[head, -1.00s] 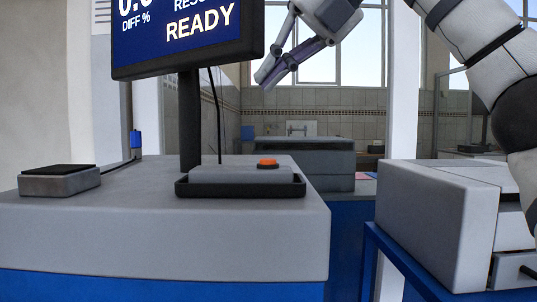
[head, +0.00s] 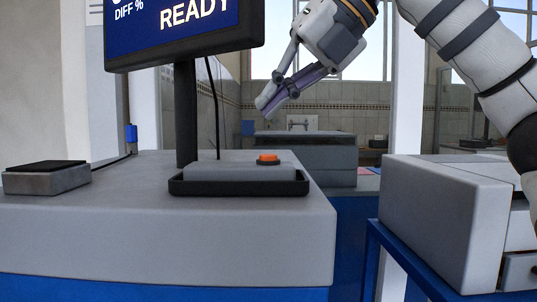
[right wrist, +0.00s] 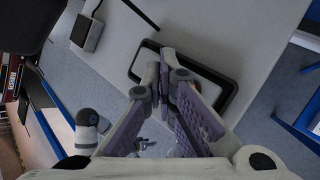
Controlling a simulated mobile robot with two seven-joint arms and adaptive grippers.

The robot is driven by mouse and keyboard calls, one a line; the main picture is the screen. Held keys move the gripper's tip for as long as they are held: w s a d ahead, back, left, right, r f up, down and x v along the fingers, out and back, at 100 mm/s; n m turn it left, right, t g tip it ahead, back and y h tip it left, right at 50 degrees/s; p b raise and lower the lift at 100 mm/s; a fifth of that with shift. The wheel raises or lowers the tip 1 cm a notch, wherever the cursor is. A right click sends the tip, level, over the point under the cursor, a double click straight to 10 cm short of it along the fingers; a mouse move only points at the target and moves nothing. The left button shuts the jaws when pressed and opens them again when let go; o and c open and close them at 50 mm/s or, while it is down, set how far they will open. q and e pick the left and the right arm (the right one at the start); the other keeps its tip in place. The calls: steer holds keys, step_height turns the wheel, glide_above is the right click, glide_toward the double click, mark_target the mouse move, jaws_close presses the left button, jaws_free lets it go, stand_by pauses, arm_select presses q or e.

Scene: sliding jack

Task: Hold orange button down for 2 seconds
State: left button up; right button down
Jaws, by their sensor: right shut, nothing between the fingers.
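The orange button (head: 268,158) sits on a light grey box (head: 225,174) in a black tray (head: 245,188) on the grey bench top. My right gripper (head: 264,106) is shut and empty, its fingers pointing down and left, above the button and apart from it. A monitor (head: 180,30) on a black post shows "READY".
A flat black-topped pad (head: 46,178) lies at the left of the bench top (head: 110,225). The monitor post (head: 187,115) stands behind the tray. A grey cabinet (head: 445,225) on a blue frame stands at the right, past a gap. The bench front is clear.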

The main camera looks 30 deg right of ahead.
mark_target(268, 159)
steer(key=shift+f, duration=1.9)
steer(key=shift+f, duration=0.1)
steer(key=shift+f, duration=0.3)
